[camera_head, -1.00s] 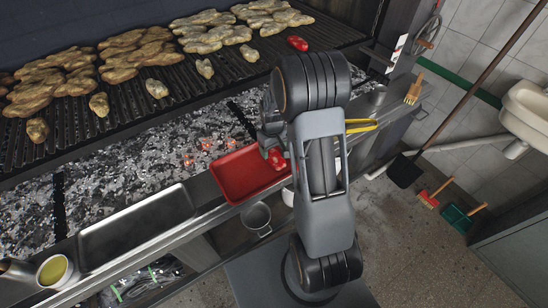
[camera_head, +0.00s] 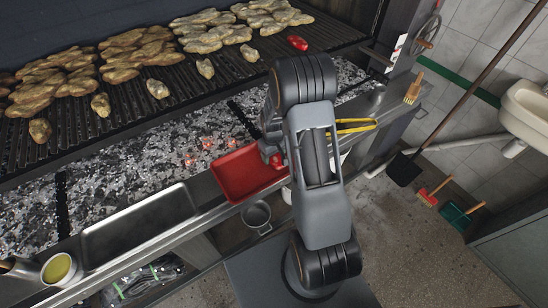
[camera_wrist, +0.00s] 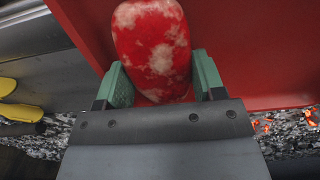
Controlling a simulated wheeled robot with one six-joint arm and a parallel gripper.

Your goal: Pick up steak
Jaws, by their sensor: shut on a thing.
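A raw red steak with pale marbling (camera_wrist: 152,45) fills the top middle of the wrist view, between the two green fingers of my gripper (camera_wrist: 160,82). My gripper is shut on it. In the head view my gripper (camera_head: 274,150) is at the right end of the red tray (camera_head: 236,178), and a bit of the held steak (camera_head: 276,160) shows there, partly hidden by my arm. The red tray also shows behind the steak in the wrist view (camera_wrist: 250,50). Another red piece of meat (camera_head: 297,43) lies on the grill grate at the back.
Several pieces of cooked-looking meat (camera_head: 140,50) lie on the grate (camera_head: 180,85). Glowing coals (camera_head: 110,165) lie below it.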

